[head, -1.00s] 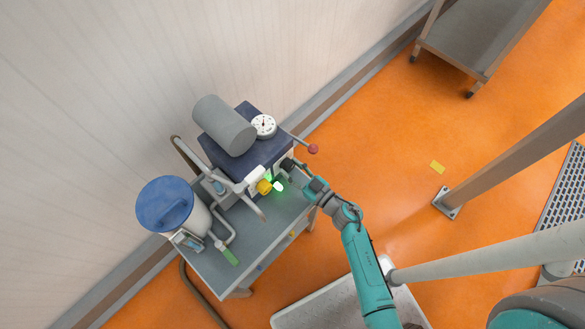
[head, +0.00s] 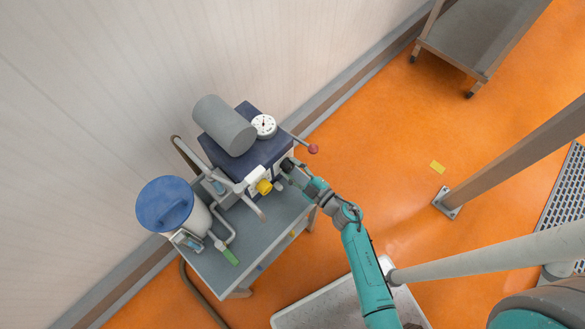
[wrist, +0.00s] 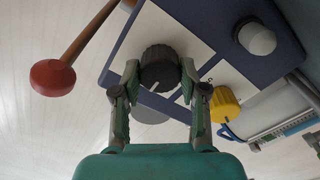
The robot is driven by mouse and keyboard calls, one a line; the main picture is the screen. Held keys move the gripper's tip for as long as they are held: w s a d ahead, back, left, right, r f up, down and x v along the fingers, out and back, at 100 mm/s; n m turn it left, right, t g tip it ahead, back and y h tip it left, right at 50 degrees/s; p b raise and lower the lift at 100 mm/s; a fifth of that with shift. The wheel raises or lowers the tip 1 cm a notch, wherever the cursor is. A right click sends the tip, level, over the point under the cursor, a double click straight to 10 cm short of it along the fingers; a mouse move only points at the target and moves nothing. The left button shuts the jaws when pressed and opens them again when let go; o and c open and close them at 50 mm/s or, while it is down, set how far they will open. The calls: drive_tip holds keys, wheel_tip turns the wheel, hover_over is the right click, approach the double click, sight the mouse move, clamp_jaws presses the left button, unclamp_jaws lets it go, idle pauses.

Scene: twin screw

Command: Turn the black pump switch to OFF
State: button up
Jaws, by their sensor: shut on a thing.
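The black pump switch (wrist: 158,66) is a ribbed round knob on the front panel of a dark blue machine (wrist: 120,65). A short white mark shows on its face, pointing down and slightly left in the wrist view. My gripper (wrist: 160,78) has one finger on each side of the knob and is shut on it. In the head view my gripper (head: 287,170) reaches the machine's front from the lower right and mostly hides the switch. I cannot read any ON or OFF lettering. A domed lamp (wrist: 257,39) on the panel is pale and unlit.
A yellow knob (wrist: 225,104) sits close to my right finger; it also shows in the head view (head: 264,187). A lever with a red ball (head: 313,149) sticks out at the machine's right. A blue-lidded pot (head: 165,203) stands on the cart (head: 238,270).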

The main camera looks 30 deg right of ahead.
drive_tip(key=n, duration=0.5)
drive_tip(key=shift+n, duration=0.3)
idle(0.4)
drive_tip(key=o, duration=1.1)
drive_tip(key=shift+o, duration=0.2)
drive_tip(key=v, duration=1.2)
